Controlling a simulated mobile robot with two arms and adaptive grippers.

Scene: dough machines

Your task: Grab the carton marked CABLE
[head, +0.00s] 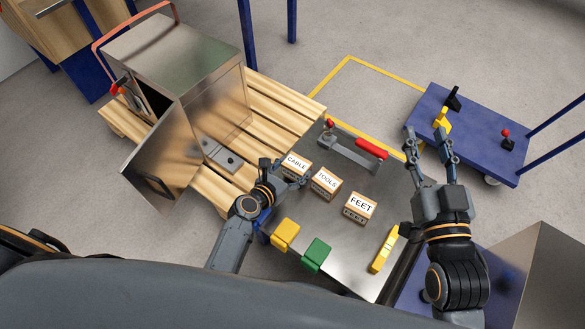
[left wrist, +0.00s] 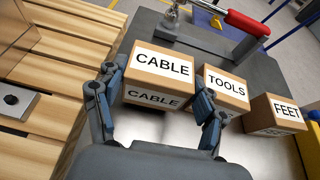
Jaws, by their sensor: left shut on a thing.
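The carton marked CABLE (head: 295,164) is a small brown box with a white label on top, at the left end of a row on the grey metal table. My left gripper (head: 293,181) is at this carton. In the left wrist view the CABLE carton (left wrist: 160,72) sits between the two fingers of my left gripper (left wrist: 158,108), which are shut on its sides. The TOOLS carton (head: 325,183) stands close on its right, and the FEET carton (head: 360,207) stands further right. My right gripper (head: 431,140) is open and empty, over the right side near the blue cart.
A yellow block (head: 285,234), a green block (head: 317,254) and a yellow tool (head: 385,249) lie along the table's near side. A red-handled tool (head: 355,149) lies behind the cartons. A metal machine (head: 185,90) stands on a pallet (head: 270,100) at left. A blue cart (head: 480,135) is at right.

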